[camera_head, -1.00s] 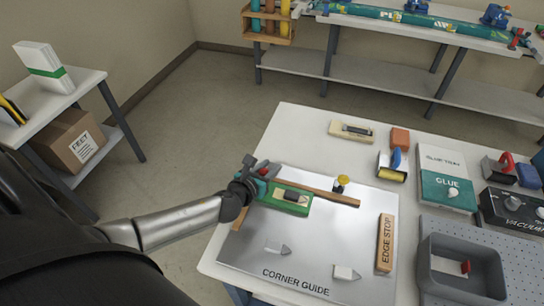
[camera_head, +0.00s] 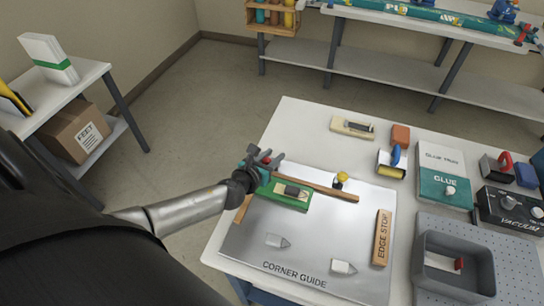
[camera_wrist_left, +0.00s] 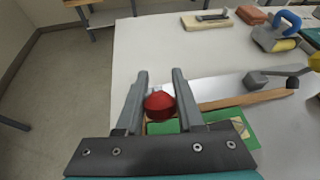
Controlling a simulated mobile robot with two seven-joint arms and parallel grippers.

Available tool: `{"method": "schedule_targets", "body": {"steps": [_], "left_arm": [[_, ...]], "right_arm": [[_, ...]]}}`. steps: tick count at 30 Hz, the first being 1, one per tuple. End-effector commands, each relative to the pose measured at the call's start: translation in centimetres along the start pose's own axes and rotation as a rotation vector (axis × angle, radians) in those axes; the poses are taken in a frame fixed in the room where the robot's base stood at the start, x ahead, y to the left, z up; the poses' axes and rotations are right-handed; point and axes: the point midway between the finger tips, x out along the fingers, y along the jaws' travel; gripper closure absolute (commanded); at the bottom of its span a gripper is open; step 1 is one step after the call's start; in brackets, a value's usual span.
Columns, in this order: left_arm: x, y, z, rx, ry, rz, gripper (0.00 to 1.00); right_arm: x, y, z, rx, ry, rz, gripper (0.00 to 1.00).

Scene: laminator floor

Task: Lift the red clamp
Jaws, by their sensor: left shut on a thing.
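My left gripper (camera_head: 262,163) reaches in from the left over the back left corner of the metal plate (camera_head: 340,222). It is shut on the red clamp (camera_head: 266,157), a small piece with a rounded red part. In the left wrist view the red clamp (camera_wrist_left: 159,105) sits between the two grey fingers (camera_wrist_left: 155,95). The lower part of the clamp is hidden behind the gripper. The right gripper is not in view.
A wooden strip (camera_head: 325,188) runs along the plate's back, with a yellow knob (camera_head: 342,177) near it. The edge stop (camera_head: 382,238) lies at the plate's right. The table's back left is clear.

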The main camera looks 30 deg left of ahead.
Motion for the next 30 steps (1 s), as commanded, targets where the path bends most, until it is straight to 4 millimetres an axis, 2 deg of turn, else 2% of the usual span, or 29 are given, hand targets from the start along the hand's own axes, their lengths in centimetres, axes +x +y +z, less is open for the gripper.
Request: {"method": "schedule_targets", "body": {"steps": [1, 29, 30], "left_arm": [[0.22, 0.22, 0.53, 0.004, -0.010, 0.006, 1.00], [0.19, 0.24, 0.35, 0.003, -0.007, 0.006, 1.00], [0.19, 0.24, 0.33, 0.003, -0.006, 0.006, 0.61]], "right_arm": [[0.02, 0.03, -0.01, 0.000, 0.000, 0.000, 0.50], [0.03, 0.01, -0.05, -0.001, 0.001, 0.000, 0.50], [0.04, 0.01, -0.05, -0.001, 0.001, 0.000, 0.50]]}}
